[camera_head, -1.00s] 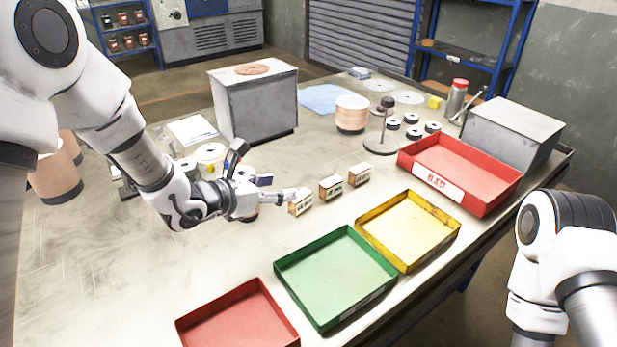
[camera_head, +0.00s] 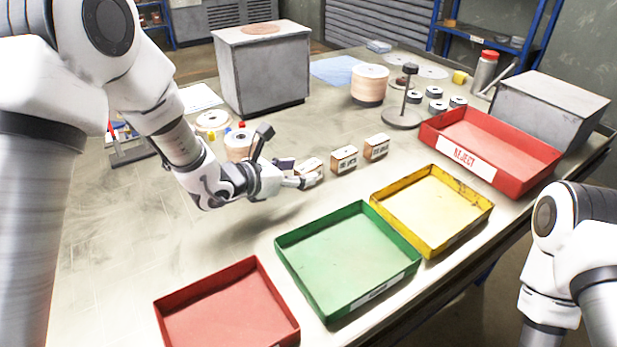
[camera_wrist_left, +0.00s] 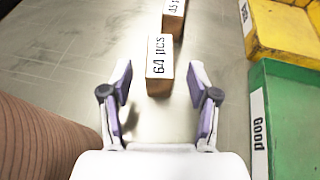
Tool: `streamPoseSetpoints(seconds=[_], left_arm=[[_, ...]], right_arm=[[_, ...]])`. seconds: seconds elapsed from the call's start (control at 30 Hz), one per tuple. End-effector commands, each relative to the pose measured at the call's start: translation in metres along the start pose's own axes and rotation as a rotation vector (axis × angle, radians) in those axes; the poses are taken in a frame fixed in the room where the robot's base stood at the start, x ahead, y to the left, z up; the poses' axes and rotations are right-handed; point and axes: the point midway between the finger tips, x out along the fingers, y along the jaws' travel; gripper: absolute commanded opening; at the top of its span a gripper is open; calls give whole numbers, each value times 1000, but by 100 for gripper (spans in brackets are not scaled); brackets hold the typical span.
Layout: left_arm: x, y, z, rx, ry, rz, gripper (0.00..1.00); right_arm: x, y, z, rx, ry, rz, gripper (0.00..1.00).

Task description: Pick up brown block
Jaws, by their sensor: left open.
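Three small brown blocks with white printed labels stand in a row on the table: the nearest block (camera_head: 311,167), a middle block (camera_head: 344,159) and a far block (camera_head: 376,148). My left gripper (camera_head: 297,174) is open at the nearest block. In the left wrist view, the block marked "64 pcs" (camera_wrist_left: 160,72) stands between the spread fingertips of the left gripper (camera_wrist_left: 159,76), with a gap on each side. A second block (camera_wrist_left: 173,16) shows beyond it. My right gripper is out of view; only part of that arm shows.
A red tray (camera_head: 206,293), green tray (camera_head: 290,255) and yellow tray (camera_head: 400,193) line the front edge. A red REJECT tray (camera_head: 510,183) lies farther right. A spool (camera_head: 238,143) stands behind my left gripper. A metal box (camera_head: 240,90) stands farther back. Bare table lies left.

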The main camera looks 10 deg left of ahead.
Motion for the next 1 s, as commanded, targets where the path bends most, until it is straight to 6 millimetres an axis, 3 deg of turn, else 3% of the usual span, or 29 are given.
streamPoseSetpoints(seconds=[0.3,0.53,0.7,1.0], left_arm=[[50,0,0,1,1,-1,60],[53,0,0,-1,-1,0,60],[53,0,0,-1,-1,0,0],[52,0,0,0,0,0,0]], right_arm=[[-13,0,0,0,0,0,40],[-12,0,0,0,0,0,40],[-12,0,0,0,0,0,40],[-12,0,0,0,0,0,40]])
